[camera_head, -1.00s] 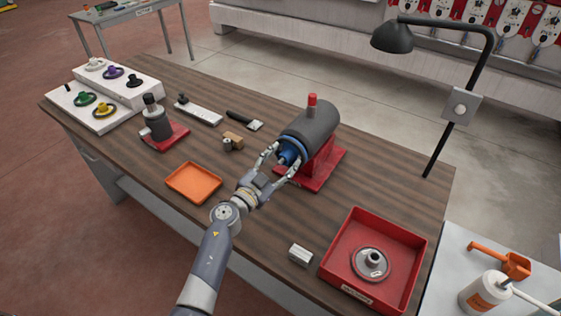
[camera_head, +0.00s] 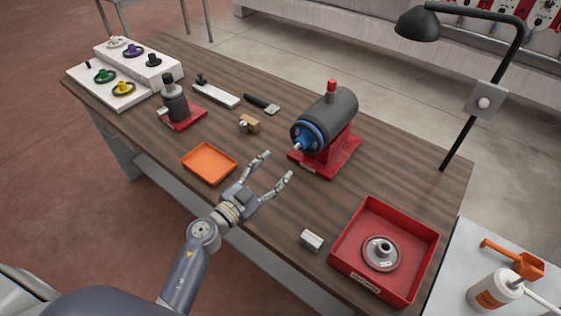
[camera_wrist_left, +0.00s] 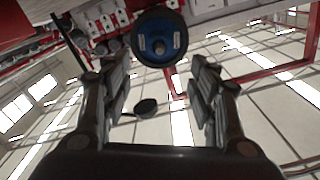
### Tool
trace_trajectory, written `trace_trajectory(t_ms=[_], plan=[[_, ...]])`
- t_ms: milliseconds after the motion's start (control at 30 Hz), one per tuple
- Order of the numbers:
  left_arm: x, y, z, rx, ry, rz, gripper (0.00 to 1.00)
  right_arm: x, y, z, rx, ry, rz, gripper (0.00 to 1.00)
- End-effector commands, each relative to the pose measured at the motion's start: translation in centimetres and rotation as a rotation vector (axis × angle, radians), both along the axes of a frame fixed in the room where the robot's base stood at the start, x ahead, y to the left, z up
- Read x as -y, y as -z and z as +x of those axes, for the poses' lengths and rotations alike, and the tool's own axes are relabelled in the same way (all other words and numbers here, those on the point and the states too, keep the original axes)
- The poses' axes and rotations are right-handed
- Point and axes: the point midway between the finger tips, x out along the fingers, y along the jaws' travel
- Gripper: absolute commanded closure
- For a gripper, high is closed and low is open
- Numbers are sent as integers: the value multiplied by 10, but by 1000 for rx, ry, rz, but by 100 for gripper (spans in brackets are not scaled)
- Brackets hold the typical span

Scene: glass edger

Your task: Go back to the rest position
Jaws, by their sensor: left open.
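My left gripper (camera_head: 271,176) is open and empty over the front part of the wooden bench. Its fingers are spread and point toward the motor. The dark grey motor (camera_head: 335,112) with a blue front flange (camera_head: 306,137) stands on a red base, apart from the fingertips. In the left wrist view the blue flange (camera_wrist_left: 161,38) shows ahead, between and beyond the two open fingers (camera_wrist_left: 160,95). My right gripper is not in view.
An orange tray (camera_head: 209,163) lies left of the gripper. A red bin (camera_head: 421,235) with a wheel and a metal block (camera_head: 311,241) are at the right. A black lamp (camera_head: 452,145) stands at the bench's right edge. Coloured wheels sit on a white stand (camera_head: 150,72).

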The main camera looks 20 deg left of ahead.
Motion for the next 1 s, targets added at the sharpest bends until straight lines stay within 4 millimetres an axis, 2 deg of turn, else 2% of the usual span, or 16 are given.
trace_trajectory(t_ms=[133,700,767,867,1000], plan=[[-2,0,-6,2,0,2,46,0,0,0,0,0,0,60],[-5,-4,-6,8,-16,-3,46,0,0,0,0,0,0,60],[-11,-9,-6,22,-49,-11,46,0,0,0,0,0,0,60],[-32,-25,-8,54,-158,-33,46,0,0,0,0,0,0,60],[-75,-42,-20,50,-380,-82,46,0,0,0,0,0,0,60]])
